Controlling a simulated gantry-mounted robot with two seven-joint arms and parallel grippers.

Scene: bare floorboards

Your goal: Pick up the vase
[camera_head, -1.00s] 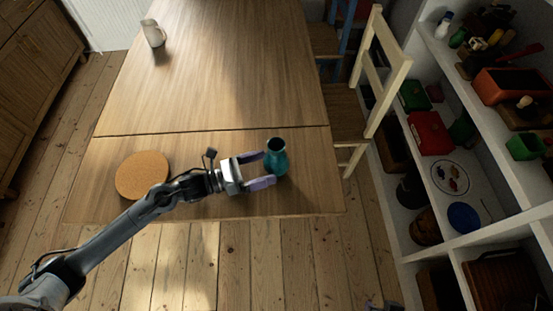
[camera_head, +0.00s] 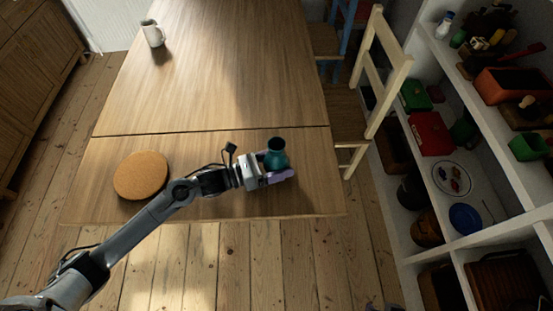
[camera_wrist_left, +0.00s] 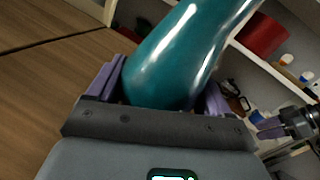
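The teal vase (camera_head: 276,148) is upright at the near right part of the wooden table (camera_head: 215,80); I cannot see a gap beneath it. My left gripper (camera_head: 277,168) reaches it from the left, low on its body, with purple fingers on either side. In the left wrist view the vase (camera_wrist_left: 170,65) fills the space between the two fingers, which look closed against it. The vase's base is hidden by the gripper. My right gripper (camera_wrist_left: 270,127) shows small at the right edge of the left wrist view; its opening is unclear.
A round cork mat (camera_head: 141,175) lies left on the table. A white jug (camera_head: 152,33) stands at the far left. A cream chair (camera_head: 385,75) is close to the table's right side, with a filled shelf (camera_head: 425,205) beyond it. The table middle is clear.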

